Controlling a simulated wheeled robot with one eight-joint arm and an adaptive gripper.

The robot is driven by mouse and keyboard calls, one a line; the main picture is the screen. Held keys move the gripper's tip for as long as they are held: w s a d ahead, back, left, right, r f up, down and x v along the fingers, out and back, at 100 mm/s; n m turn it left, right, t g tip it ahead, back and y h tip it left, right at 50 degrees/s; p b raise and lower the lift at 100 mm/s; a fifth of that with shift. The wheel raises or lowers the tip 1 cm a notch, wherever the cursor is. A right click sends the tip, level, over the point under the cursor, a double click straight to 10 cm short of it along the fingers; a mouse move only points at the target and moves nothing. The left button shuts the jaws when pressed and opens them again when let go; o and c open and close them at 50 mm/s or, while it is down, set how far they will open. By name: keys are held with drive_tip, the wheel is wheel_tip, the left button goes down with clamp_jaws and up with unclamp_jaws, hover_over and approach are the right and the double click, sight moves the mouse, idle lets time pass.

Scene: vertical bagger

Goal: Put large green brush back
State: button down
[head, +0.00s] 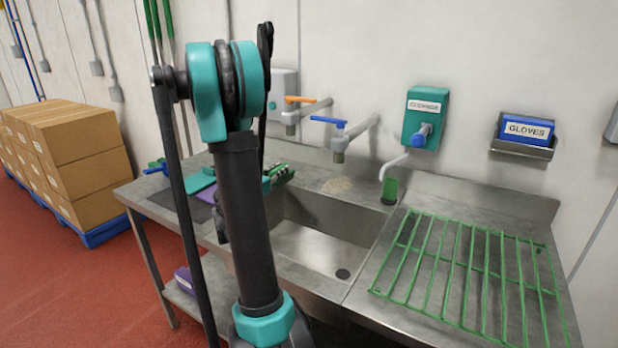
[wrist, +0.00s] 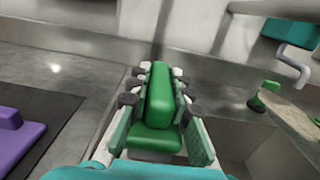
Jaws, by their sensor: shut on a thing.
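The large green brush (wrist: 158,103) is between the fingers of my gripper (wrist: 160,88) in the wrist view. My gripper is shut on it. The fingers flank the brush on both sides, and its bristles cannot be made out. In the head view my gripper (head: 278,174) shows beside my arm, over the left end of the sink near its back edge. Only bits of green show there, and my arm hides part of this area. I cannot tell whether the brush touches the counter.
A purple item (wrist: 18,138) lies on a dark mat left of the gripper. The sink basin (head: 318,248) is empty. A green wire rack (head: 470,268) covers the right counter.

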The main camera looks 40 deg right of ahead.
drive_tip(key=x, duration=0.6)
drive_tip(key=f+x, duration=0.1)
drive_tip(key=x, duration=0.5)
drive_tip(key=f+x, duration=0.1)
drive_tip(key=x, duration=0.6)
drive_tip(key=shift+w+f, duration=0.15)
drive_tip(key=shift+f, duration=0.05)
drive_tip(key=shift+d+f, duration=0.2)
drive_tip(key=shift+f, duration=2.1)
drive_tip(key=c, duration=1.4)
unclamp_jaws()
drive_tip(key=shift+f, duration=0.1)
drive_tip(key=shift+a, duration=0.35)
drive_tip(key=v, duration=1.1)
